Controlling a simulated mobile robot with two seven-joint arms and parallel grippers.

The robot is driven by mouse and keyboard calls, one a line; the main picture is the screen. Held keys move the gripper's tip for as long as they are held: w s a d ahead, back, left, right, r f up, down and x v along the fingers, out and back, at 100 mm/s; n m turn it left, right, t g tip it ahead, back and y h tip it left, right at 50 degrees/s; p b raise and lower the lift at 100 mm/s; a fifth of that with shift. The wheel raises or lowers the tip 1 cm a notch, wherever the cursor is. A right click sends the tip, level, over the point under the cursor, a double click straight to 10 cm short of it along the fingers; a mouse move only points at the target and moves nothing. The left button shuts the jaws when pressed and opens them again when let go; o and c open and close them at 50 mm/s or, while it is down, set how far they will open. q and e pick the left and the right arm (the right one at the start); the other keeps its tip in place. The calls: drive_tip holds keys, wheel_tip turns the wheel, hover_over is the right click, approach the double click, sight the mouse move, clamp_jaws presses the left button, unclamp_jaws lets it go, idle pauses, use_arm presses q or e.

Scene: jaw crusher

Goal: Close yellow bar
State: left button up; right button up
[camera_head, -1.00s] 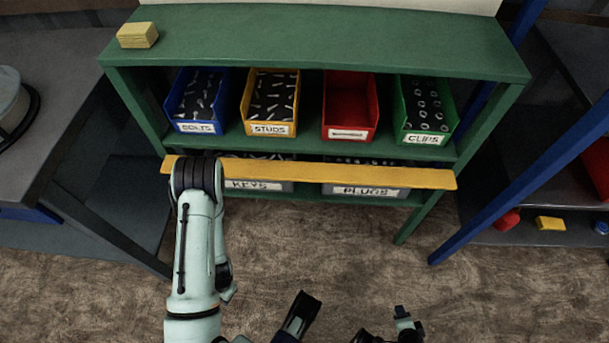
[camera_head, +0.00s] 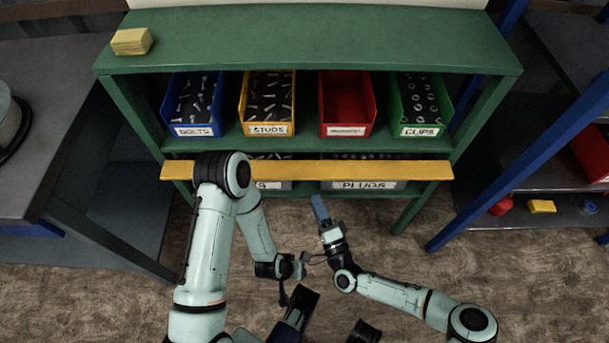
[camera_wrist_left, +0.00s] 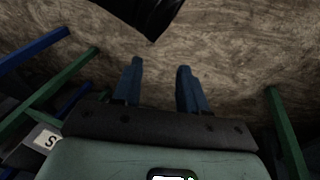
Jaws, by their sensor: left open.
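The yellow bar (camera_head: 330,170) runs level across the front of the green shelf, in front of its lower row of bins. My right gripper (camera_head: 319,202) has blue fingers pointing up toward the middle of the bar, with a small gap in the picture below it. It is seen edge-on, so its opening is unclear. My left arm's elbow covers part of the bar's left side in the head view. My left gripper (camera_wrist_left: 160,70) is open and empty in the left wrist view, with two blue fingers apart over the floor. The bar is not visible in that view.
The green shelf (camera_head: 310,40) holds blue, yellow, red and green bins (camera_head: 347,105) above and grey bins below. A yellow block (camera_head: 131,41) sits on top at left. A dark bench (camera_head: 50,110) stands left, and a blue-framed rack (camera_head: 530,160) right. The floor in front is open.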

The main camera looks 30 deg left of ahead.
sight(305, 176)
use_arm(q)
drive_tip(key=shift+s+a+f+g+b, duration=0.2)
drive_tip(key=shift+s+f+b, duration=0.2)
drive_tip(key=shift+f, duration=0.25)
drive_tip(key=shift+s+a+f+g+b, duration=0.1)
drive_tip(key=shift+s+a+f+b, duration=0.2)
drive_tip(key=shift+f, duration=0.3)
use_arm(e)
drive_tip(key=x, duration=1)
drive_tip(key=shift+f, duration=0.1)
use_arm(q)
drive_tip(key=shift+d, duration=0.15)
use_arm(e)
drive_tip(key=shift+c, duration=0.3)
clamp_jaws()
use_arm(q)
drive_tip(key=shift+r, duration=0.1)
